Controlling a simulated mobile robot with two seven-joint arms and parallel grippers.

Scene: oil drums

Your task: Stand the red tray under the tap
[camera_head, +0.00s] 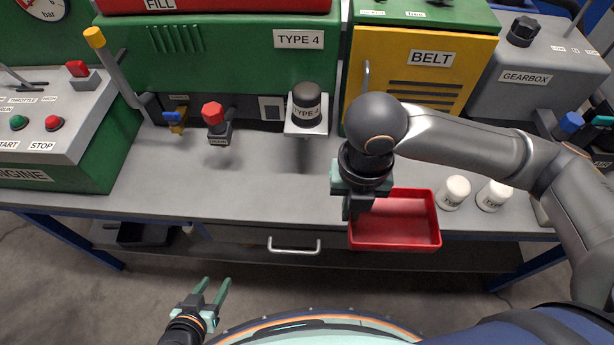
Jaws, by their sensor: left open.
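A shallow red tray (408,242) sits at the front edge of the grey bench, right of the middle, with its front overhanging or close to the edge. My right gripper (357,207) points down at the tray's back left corner, overlapping its rim; I cannot tell whether its fingers hold the rim. A red-knobbed tap (213,114) with a small label sticks out of the green machine, left of the middle. A smaller blue-and-yellow valve (175,119) is to its left. My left gripper (216,286) is open and empty, low in front of the bench.
A dark-capped TYPE 4 filter (307,101) sticks out right of the tap. Two white jars (454,193) (493,196) stand right of the tray. The ENGINE panel (58,125) is at left. The bench top (230,185) below the tap is clear.

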